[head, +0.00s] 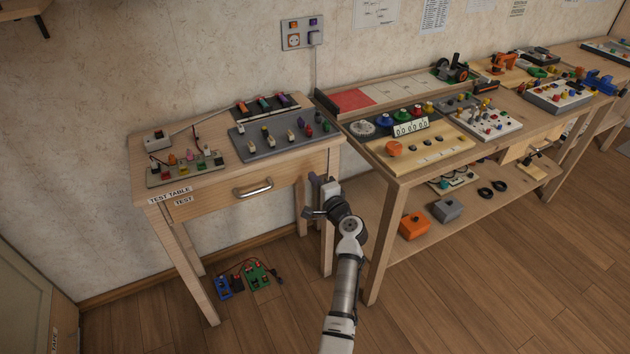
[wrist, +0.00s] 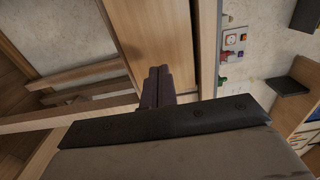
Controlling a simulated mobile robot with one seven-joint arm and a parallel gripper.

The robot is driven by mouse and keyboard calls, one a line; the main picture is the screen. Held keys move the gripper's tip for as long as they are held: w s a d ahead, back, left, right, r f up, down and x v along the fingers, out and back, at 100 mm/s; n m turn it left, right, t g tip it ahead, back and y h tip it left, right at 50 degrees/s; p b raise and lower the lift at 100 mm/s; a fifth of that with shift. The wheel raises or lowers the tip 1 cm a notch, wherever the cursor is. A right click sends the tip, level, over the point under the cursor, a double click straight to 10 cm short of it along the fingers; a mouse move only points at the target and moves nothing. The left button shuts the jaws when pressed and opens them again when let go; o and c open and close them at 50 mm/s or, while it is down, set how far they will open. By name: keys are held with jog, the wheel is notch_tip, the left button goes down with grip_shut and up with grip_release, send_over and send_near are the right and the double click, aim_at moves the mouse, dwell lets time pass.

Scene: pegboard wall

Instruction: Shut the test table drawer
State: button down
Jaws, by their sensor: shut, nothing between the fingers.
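The test table (head: 205,182) stands at the left against the wall, its label on the left front corner. Its wooden drawer (head: 215,197) is under the top, with a grey metal bar handle (head: 252,188). How far the drawer stands out is hard to tell. My gripper (head: 312,188) is at the table's right front corner, right of the handle. In the wrist view my gripper (wrist: 157,84) has its dark fingers together and empty, pointing at a wooden panel (wrist: 160,35). I cannot tell whether they touch it.
A long workbench (head: 400,180) with a lower shelf stands close on the right of my arm. Several switch boards (head: 285,135) lie on the test table. Small blue and green parts (head: 243,280) lie on the floor below. The floor in front is clear.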

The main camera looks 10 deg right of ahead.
jog(key=b+v, duration=0.1)
jog(key=v, duration=0.9)
jog(key=shift+s+b, duration=0.3)
jog(key=shift+s, duration=0.05)
